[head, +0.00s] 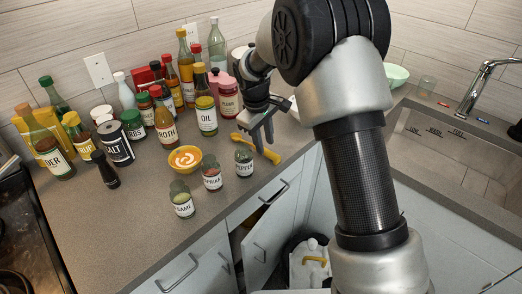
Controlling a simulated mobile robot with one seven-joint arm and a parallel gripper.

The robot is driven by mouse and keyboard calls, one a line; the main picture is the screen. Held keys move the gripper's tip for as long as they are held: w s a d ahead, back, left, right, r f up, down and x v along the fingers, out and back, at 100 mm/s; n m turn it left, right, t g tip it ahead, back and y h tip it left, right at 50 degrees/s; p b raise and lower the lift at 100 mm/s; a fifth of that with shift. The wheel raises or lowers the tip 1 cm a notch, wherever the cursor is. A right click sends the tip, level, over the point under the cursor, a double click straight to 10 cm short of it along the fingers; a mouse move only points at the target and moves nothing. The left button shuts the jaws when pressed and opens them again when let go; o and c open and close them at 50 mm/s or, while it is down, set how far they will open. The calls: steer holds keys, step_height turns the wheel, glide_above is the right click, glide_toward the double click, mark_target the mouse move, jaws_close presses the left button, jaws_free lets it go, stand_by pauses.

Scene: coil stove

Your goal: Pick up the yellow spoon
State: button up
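The yellow spoon (272,155) lies on the grey counter near its front edge, right of the small spice jars. My gripper (263,145) is right over the spoon, pointing down, and its fingers hide part of the spoon's middle. The two fingers look apart, with the spoon showing on both sides of them. I cannot tell whether they touch the spoon, which appears to rest on the counter.
A yellow bowl (185,160) and small jars, including a pepper jar (244,162) and a paprika jar (212,177), stand left of the spoon. Several bottles crowd behind. A sink (440,140) is at the right. A cabinet door (262,245) below stands ajar.

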mark_target(266, 150)
steer(key=f, duration=0.3)
steer(key=shift+w+d+f, duration=0.2)
steer(key=shift+w+f, duration=0.15)
steer(key=shift+w, duration=0.05)
jaws_close()
steer(key=shift+r, duration=0.1)
step_height(266, 150, up, 10)
steer(key=shift+c, duration=2.2)
jaws_free()
jaws_close()
